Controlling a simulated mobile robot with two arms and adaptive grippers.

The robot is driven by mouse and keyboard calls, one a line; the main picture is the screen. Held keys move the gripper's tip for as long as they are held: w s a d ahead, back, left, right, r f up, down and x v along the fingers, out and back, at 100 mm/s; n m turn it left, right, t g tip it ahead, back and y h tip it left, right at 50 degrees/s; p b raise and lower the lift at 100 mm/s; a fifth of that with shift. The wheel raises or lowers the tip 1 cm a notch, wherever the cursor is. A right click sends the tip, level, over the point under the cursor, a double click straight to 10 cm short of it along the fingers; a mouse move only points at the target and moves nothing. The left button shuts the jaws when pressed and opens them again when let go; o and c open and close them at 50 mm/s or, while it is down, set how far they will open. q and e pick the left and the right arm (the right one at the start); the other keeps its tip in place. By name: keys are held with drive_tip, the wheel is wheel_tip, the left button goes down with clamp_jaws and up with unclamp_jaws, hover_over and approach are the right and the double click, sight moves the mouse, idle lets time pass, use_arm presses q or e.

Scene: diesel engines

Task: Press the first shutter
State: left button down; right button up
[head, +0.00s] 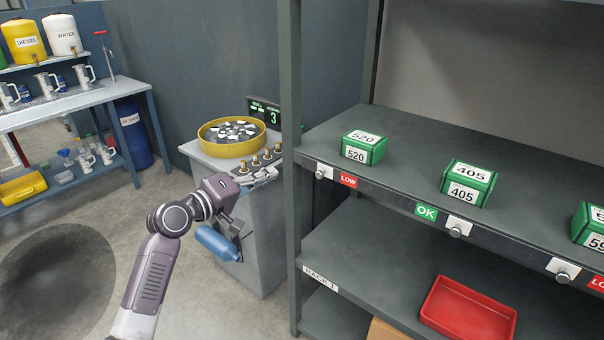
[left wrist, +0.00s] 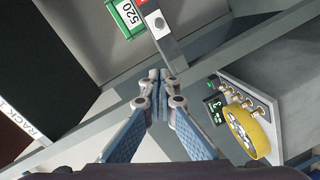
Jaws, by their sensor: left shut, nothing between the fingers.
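A row of white plates with round silver buttons runs along the rack's shelf edge. The leftmost button (head: 320,174) is beside a red LOW label (head: 348,181), below the green 520 box (head: 364,147). That button also shows in the left wrist view (left wrist: 158,22). Further buttons (head: 456,231) (head: 563,277) sit to the right. Several brass knobs (head: 267,155) line the front of the grey cabinet. My left gripper (head: 272,173) is shut and empty, in front of the cabinet and left of the rack post. Its closed fingertips (left wrist: 160,76) are apart from the button in the wrist view. My right gripper is out of view.
The rack post (head: 291,120) stands between the cabinet and the shelf. A yellow round tray (head: 232,138) and a display reading 3 (head: 273,116) are on the cabinet. Green boxes 405 (head: 468,184) and another stand on the shelf. A red tray (head: 468,308) sits below.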

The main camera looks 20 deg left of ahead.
use_arm(q)
drive_tip(key=p, duration=0.3)
approach(318, 166)
drive_tip(key=w+a+r, duration=0.2)
drive_tip(key=w, duration=0.2)
drive_tip(key=d+f, duration=0.1)
drive_tip(key=d+p, duration=0.1)
drive_tip(key=d, duration=0.1)
drive_tip(key=shift+w+f, duration=0.2)
drive_tip(key=shift+f, duration=0.2)
drive_tip(key=shift+s+d+f, duration=0.15)
drive_tip(key=shift+d+f, duration=0.05)
drive_tip(key=shift+d, duration=0.25)
drive_tip(key=shift+f, duration=0.1)
